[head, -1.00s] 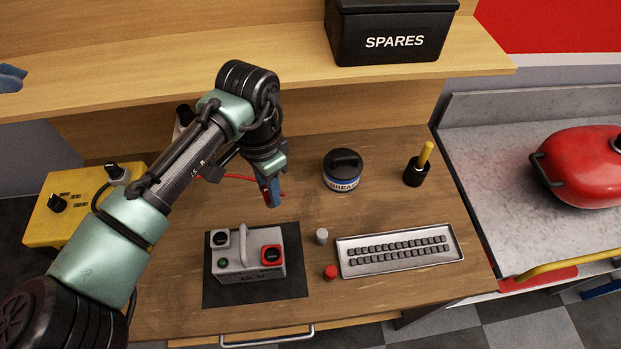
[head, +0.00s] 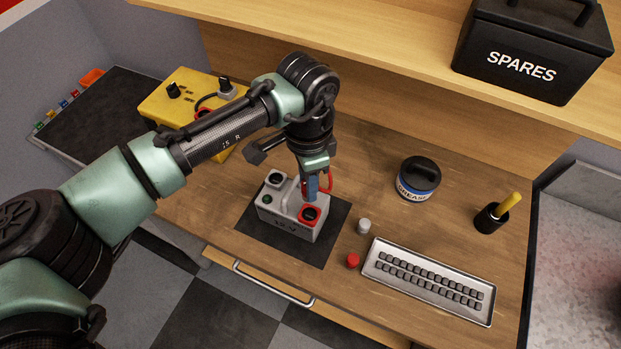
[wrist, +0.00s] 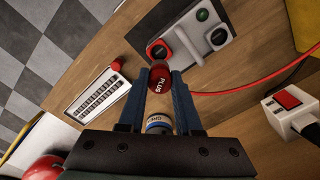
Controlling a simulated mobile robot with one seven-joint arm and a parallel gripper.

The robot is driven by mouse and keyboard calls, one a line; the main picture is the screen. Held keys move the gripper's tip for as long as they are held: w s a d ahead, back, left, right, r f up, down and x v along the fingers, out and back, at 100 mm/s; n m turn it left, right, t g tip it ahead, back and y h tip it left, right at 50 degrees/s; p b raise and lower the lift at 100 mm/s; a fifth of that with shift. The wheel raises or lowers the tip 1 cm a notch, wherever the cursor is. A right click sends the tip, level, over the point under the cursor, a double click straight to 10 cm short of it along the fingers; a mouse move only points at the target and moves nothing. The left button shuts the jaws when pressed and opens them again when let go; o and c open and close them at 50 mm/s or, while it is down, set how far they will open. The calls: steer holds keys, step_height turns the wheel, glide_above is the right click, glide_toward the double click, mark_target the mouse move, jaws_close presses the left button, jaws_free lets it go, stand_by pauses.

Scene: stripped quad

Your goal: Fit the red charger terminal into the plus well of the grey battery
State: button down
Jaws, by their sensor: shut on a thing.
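The grey battery (head: 290,224) stands on a black mat, with a 12 V marking on its front. Its red-rimmed plus well (head: 310,214) is at the right and is open; it also shows in the wrist view (wrist: 158,50). The other, dark-rimmed well (head: 275,178) is at the back left. My gripper (head: 310,196) is shut on the red charger terminal (wrist: 160,78), marked PLUS, with a blue finger on each side. In the head view the fingertips overlap the plus well's back edge. The terminal appears apart from the well; its exact height is unclear.
A red cable (head: 329,180) trails from the terminal. A red cap (head: 353,260) and a grey cap (head: 364,226) stand right of the mat (head: 322,250), beside a metal tray (head: 380,273). A grease tin (head: 417,180) is behind. The yellow charger (head: 181,95) is at the left.

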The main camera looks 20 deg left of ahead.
steer(key=shift+d+r, duration=0.1)
steer(key=shift+r, duration=0.05)
steer(key=shift+f+b, duration=1.6)
steer(key=shift+f, duration=1.4)
steer(key=shift+p, duration=0.75)
steer(key=shift+f+b, duration=0.7)
steer(key=shift+f, duration=0.75)
steer(key=c, duration=0.5)
jaws_free()
step_height(320, 180, up, 13)
steer(key=shift+b, duration=1.15)
